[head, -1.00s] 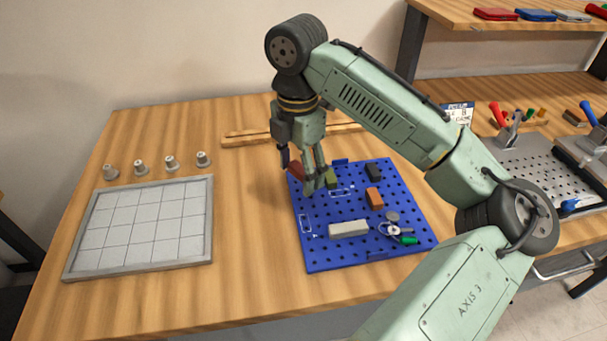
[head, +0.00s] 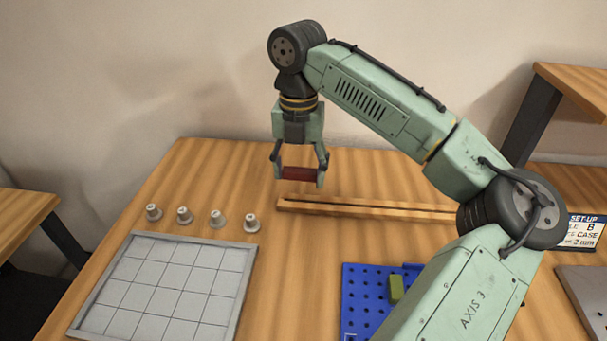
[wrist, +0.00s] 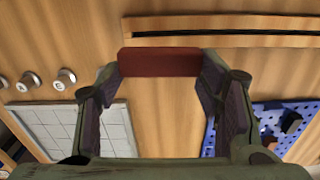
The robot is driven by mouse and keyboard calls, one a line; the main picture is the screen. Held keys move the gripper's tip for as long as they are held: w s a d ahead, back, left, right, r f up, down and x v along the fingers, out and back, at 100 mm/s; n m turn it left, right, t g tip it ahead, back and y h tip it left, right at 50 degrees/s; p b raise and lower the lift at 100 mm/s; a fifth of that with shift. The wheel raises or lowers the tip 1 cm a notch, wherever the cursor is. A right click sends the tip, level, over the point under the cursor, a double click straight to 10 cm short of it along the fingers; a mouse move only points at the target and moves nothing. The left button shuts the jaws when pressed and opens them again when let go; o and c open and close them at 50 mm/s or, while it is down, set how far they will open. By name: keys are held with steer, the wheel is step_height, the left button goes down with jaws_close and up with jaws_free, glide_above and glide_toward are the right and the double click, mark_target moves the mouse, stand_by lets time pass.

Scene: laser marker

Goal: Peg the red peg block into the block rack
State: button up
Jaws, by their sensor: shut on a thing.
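The red peg block (head: 298,174) is a dark red bar held crosswise between the fingertips of my gripper (head: 298,180). In the wrist view the red block (wrist: 160,62) spans the gap between both fingers of my gripper (wrist: 160,70). A long wooden rail with a dark lengthwise slot (head: 350,206) lies on the table and looks like the block rack. It also shows in the wrist view (wrist: 225,28), beyond the block. My gripper is above the table near the rail's left end, and the block is clear of the rail. The rail's right end is hidden behind my arm.
A grey-framed grid tray (head: 252,262) lies at the front left, with several small grey knobs (head: 217,218) behind it. A blue pegboard (head: 357,300) with an olive block (head: 396,288) is at the front right, partly behind my arm. The wood between tray and pegboard is bare.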

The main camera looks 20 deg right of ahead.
mark_target(297, 179)
steer(key=shift+w+a+f+n, duration=0.15)
steer(key=shift+w+n, duration=0.15)
steer(key=shift+w, duration=0.15)
step_height(297, 179, down, 4)
steer(key=b, duration=0.5)
steer(key=shift+f, duration=0.9)
steer(key=shift+f, duration=0.6)
steer(key=o, duration=1)
steer(key=shift+o, duration=0.2)
step_height(297, 179, up, 12)
steer(key=shift+r, duration=0.1)
